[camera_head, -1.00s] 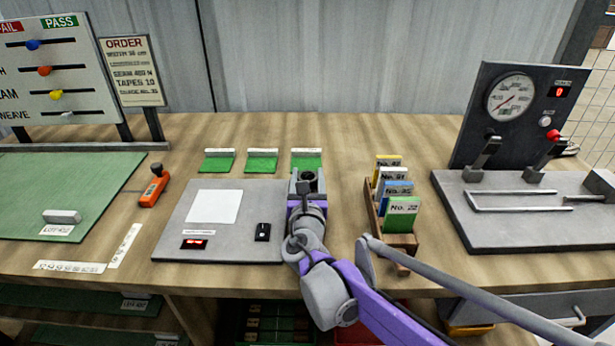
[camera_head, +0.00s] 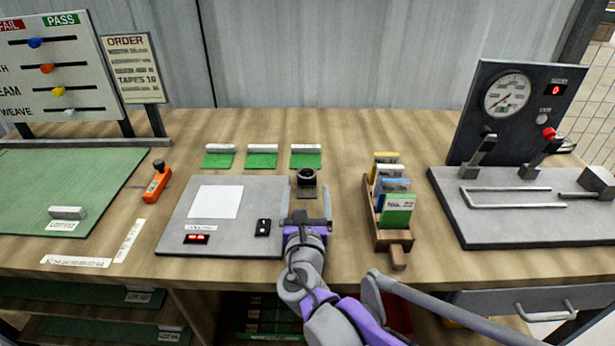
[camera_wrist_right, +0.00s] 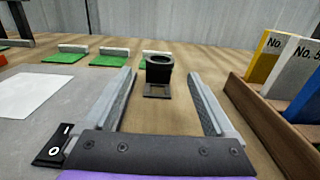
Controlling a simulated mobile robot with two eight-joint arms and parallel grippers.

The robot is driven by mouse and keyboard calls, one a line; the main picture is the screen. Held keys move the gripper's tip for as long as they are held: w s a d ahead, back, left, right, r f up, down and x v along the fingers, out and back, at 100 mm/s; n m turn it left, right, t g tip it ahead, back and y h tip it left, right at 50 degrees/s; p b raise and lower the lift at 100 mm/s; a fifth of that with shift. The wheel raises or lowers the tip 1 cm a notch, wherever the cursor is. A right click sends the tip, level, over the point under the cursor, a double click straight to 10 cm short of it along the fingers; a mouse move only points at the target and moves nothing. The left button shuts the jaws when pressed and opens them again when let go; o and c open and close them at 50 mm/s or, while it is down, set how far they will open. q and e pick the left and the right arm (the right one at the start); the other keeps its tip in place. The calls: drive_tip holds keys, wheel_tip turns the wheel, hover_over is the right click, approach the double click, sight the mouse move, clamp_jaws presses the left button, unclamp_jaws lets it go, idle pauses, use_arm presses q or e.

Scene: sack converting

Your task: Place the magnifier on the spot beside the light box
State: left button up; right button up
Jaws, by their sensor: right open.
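The magnifier (camera_head: 306,180), a small black cylinder on a dark flat base, stands upright on the wooden table just right of the light box. In the right wrist view the magnifier (camera_wrist_right: 159,74) stands beyond and between my fingertips, with clear space around it. The light box (camera_head: 181,228) is a grey panel with a white lit square, a red display and a black switch. My right gripper (camera_head: 306,221) is open and empty, on the near side of the magnifier, by the light box's right edge. Any marked spot under the magnifier is hidden. My left gripper is not in view.
Several green swatches with white bars (camera_head: 261,157) lie behind the light box. A wooden card holder (camera_head: 378,235) stands to the right, close to my right finger's side. An orange tool (camera_head: 157,183) lies left. A grey lever panel (camera_head: 480,232) is far right.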

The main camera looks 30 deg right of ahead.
drive_tip(key=shift+v, duration=1.9)
